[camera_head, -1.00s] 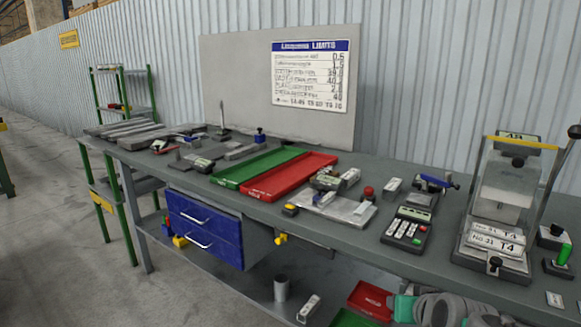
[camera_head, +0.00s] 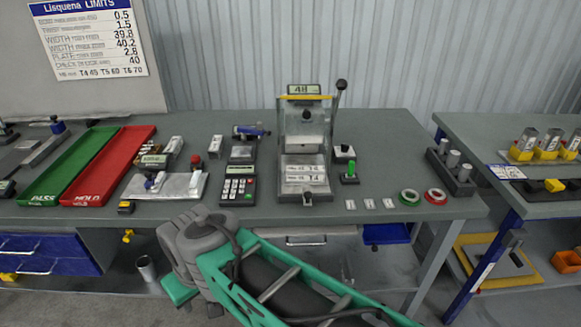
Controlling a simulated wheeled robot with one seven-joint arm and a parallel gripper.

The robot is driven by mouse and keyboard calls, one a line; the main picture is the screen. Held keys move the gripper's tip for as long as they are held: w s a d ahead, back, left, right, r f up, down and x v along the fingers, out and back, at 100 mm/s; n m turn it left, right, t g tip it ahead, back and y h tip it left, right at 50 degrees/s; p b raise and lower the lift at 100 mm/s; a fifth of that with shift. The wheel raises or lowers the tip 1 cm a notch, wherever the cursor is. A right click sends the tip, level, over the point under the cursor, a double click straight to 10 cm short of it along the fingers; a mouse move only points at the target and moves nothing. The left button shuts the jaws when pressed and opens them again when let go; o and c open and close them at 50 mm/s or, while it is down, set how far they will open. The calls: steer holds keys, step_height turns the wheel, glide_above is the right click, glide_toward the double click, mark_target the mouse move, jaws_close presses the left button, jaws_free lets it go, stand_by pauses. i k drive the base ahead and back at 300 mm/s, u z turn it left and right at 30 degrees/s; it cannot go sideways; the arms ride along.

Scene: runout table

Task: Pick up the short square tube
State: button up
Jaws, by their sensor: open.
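A small light-grey block (camera_head: 215,146) stands on the grey bench (camera_head: 400,150), left of the keypad device. It may be the short square tube, but it is too small to tell for sure. A similar pale block (camera_head: 173,147) stands a little further left, behind a metal plate. My arm, with green and grey links, crosses the bottom of the view in front of the bench. My gripper's fingers do not show.
A green tray (camera_head: 68,168) and a red tray (camera_head: 108,168) lie on the left. A metal plate (camera_head: 190,187), a keypad device (camera_head: 239,185) and a tall test machine (camera_head: 305,150) stand mid-bench. Green and red rings (camera_head: 409,197) lie near the right front edge. A second bench is further right.

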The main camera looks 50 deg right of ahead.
mark_target(294, 173)
steer(key=z, duration=1.45)
